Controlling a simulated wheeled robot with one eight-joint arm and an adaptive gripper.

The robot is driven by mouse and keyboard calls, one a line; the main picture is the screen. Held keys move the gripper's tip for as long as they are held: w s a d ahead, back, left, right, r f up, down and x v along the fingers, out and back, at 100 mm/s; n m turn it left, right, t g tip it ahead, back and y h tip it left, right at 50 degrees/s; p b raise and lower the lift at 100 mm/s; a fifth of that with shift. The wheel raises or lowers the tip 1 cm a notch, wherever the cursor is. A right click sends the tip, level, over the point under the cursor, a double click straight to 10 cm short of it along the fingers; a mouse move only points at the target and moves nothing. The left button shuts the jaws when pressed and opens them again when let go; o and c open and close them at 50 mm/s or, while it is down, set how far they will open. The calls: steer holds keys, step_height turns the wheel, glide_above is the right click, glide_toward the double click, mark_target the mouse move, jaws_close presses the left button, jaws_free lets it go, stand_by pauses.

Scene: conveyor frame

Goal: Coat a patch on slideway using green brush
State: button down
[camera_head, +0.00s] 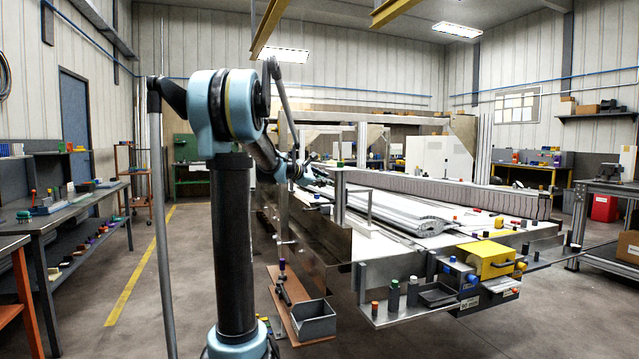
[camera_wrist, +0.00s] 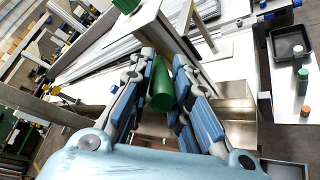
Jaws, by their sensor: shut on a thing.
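My gripper (camera_wrist: 164,62) is shut on a green cylinder, which looks like the handle of the green brush (camera_wrist: 161,92). The handle stands between the blue-padded fingers, and its bristles cannot be made out. In the head view my gripper (camera_head: 308,173) is in the air at the near left of the long conveyor frame, close to an upright metal post (camera_head: 340,197). The brush is too small to tell there. The slideway seems to be part of the long pale frame (camera_head: 390,250), but I cannot tell which surface. No coated patch can be made out.
A green piece (camera_head: 339,164) tops the post. A grey bin (camera_head: 313,318) stands low beside the frame.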

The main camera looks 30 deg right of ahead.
steer(key=shift+w+d+r, duration=0.2)
steer(key=shift+w+r, duration=0.1)
steer(key=shift+w, duration=0.45)
steer(key=shift+w+d+r, duration=0.15)
steer(key=shift+w+r, duration=0.15)
steer(key=shift+w, duration=0.45)
steer(key=s+a+r, duration=0.1)
steer(key=s, duration=0.5)
steer(key=shift+a+r, duration=0.15)
steer(key=shift+a, duration=0.1)
stand_by(1.6)
steer(key=shift+s, duration=0.1)
steer(key=w+a, duration=0.1)
steer(key=a, duration=0.5)
steer(key=shift+w, duration=0.2)
stand_by(0.5)
